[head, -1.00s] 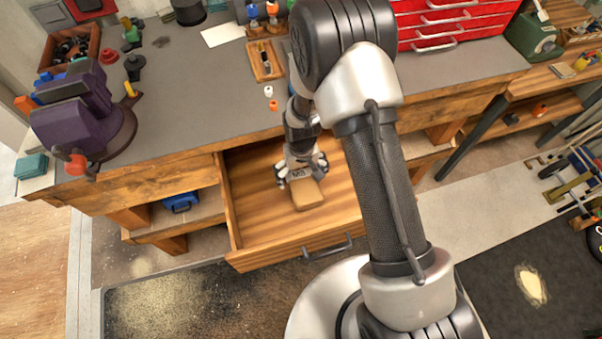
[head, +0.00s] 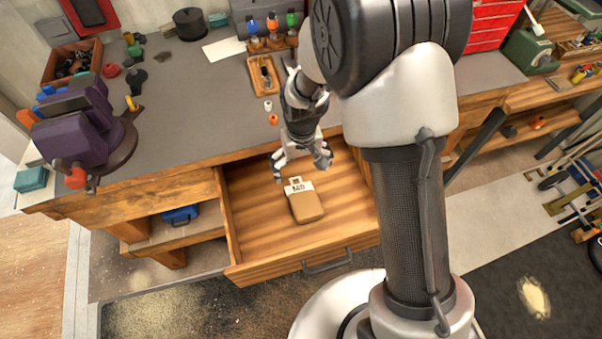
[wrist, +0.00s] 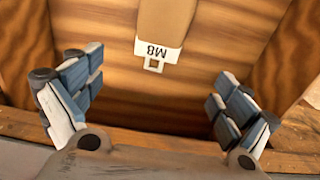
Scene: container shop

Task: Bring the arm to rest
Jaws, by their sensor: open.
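My gripper (head: 302,168) is open and empty above the back part of the open drawer (head: 252,243). In the wrist view its two fingers (wrist: 152,98) stand wide apart with nothing between the tips. A brown pouch-like item (head: 306,206) with a white tag marked M8 lies flat on the drawer bottom, in front of the gripper and apart from it. It also shows at the top of the wrist view (wrist: 166,18), with its tag towards the gripper. My arm hides part of the bench and the drawer's right side.
The workbench (head: 200,100) holds a purple vise (head: 82,125), a wooden tray (head: 263,75) and several small fittings. A red drawer cabinet (head: 492,28) stands behind my arm. The drawer front with its handle (head: 328,260) juts out over the floor.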

